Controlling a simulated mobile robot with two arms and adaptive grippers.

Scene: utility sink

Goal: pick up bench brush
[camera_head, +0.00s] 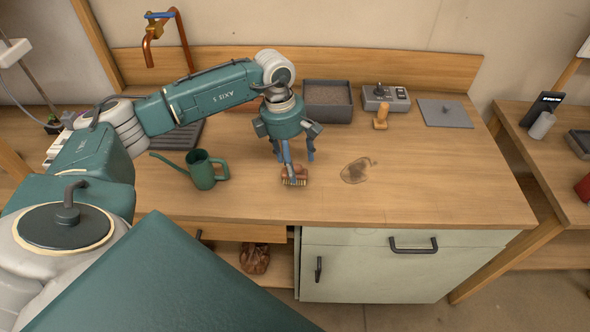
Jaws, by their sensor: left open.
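A small reddish-brown brush with pale bristles (296,181), which I take to be the bench brush, lies on the wooden bench top near its front edge. My left gripper (294,161) points down right over it, with its blue fingers spread and open. One finger overlaps the brush in the picture and hides part of it. I cannot tell whether that finger touches it. My right gripper is not in view.
A green watering can (203,171) stands left of the brush. A dark stain (356,170) lies to its right. Behind are a grey bin (328,101), a wooden-handled tool (381,119), a control box (386,97) and a grey plate (444,113). The right front of the bench is clear.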

